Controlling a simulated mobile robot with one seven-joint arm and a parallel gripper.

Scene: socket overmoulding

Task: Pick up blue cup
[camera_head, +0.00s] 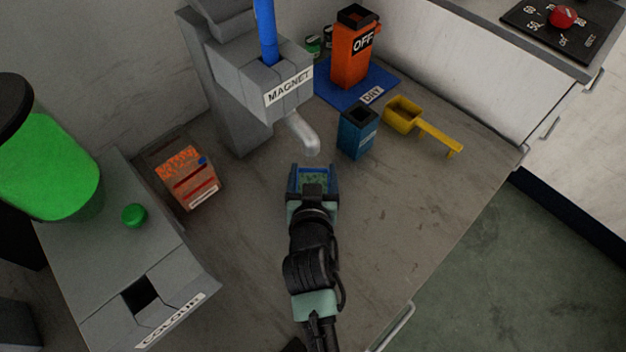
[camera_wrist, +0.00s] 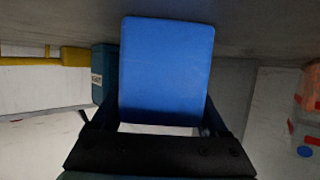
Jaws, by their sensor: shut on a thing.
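My gripper (camera_head: 313,188) is shut on a blue cup (camera_head: 313,172) above the worktop, below the grey machine marked MAGNET. A finger lies on each side of the cup. In the head view the cup's open top faces up and its inside looks greenish and speckled; I cannot tell what is in it. In the wrist view the cup (camera_wrist: 165,70) shows as a plain blue face between the fingers. I cannot tell from these frames how far the cup is above the table.
The MAGNET machine (camera_head: 265,80) and its spout (camera_head: 302,134) stand just beyond. A dark blue container (camera_head: 357,133) and yellow scoop (camera_head: 403,116) are to the right. An orange box (camera_head: 185,175) and the COLOUR machine (camera_head: 110,260) are left. The right foreground worktop is clear.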

